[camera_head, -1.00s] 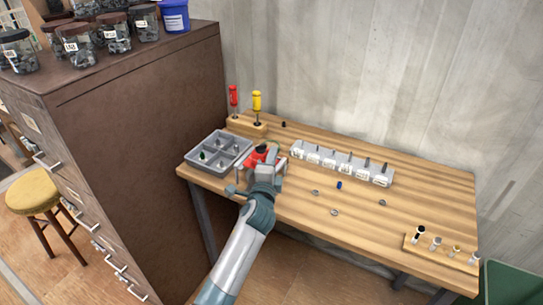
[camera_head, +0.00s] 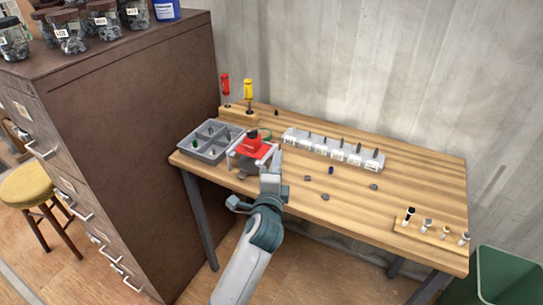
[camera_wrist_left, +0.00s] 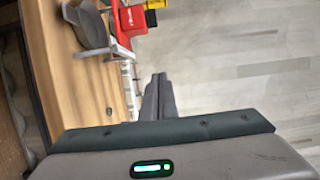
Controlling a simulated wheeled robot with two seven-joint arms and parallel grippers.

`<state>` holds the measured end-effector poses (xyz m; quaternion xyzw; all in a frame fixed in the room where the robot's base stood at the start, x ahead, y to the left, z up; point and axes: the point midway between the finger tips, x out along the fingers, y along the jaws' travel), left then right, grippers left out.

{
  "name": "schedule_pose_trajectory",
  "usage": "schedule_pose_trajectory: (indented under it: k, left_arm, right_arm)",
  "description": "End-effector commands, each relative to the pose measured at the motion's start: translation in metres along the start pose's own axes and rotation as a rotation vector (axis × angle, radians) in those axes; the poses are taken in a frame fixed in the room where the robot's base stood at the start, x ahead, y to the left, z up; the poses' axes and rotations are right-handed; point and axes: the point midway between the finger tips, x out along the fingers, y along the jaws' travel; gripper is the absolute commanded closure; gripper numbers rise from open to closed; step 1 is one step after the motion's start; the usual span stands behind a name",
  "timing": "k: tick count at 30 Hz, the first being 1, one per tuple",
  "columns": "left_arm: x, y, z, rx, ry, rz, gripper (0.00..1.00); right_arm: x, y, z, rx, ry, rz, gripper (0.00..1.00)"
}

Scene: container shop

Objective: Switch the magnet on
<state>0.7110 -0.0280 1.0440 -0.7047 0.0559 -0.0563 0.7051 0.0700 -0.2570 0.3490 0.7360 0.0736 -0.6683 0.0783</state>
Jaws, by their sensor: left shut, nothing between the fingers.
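The magnet appears to be the red device (camera_head: 255,149) with a black top, mounted on a grey stand (camera_head: 234,160) near the left front edge of the workbench. It also shows at the top of the left wrist view, as a red block (camera_wrist_left: 131,20) beside the grey stand (camera_wrist_left: 92,30). Its switch is too small to make out. My left gripper (camera_head: 277,157) is just right of the device, with its fingers shut and empty. In the left wrist view the fingertips (camera_wrist_left: 160,77) are apart from the red block. My right gripper is not in view.
A grey compartment tray (camera_head: 208,141) stands left of the device. A red screwdriver (camera_head: 225,86) and a yellow screwdriver (camera_head: 248,91) stand behind it. A labelled bit rack (camera_head: 333,148) is to the right. Small loose parts lie on the bench (camera_head: 350,208). A tall brown cabinet (camera_head: 135,130) stands at left.

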Motion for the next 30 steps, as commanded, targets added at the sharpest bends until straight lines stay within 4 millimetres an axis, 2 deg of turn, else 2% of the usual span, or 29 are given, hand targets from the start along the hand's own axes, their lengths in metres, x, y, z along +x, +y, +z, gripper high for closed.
schedule_pose_trajectory:
  k: [6, 16, 20, 23, 26, 30]
  left_arm:
    - [-0.016, 0.0, -0.009, 0.0, 0.0, 0.0, 1.0]
    - [-0.018, -0.001, -0.011, 0.0, 0.0, -0.001, 1.0]
    - [-0.019, 0.002, -0.009, -0.008, -0.003, 0.006, 0.73]
    - [-0.026, 0.013, 0.0, -0.044, -0.02, 0.035, 0.73]
    - [-0.04, 0.035, 0.018, -0.126, -0.055, 0.093, 0.73]
    - [-0.078, 0.084, 0.058, -0.314, -0.144, 0.225, 0.73]
  right_arm:
    - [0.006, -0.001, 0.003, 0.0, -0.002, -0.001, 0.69]
    - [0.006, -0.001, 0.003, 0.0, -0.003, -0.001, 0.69]
    - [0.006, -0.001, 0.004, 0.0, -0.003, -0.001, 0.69]
    - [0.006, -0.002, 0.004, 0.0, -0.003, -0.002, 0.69]
    - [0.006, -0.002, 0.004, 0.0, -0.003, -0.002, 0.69]
    - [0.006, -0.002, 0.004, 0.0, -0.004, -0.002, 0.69]
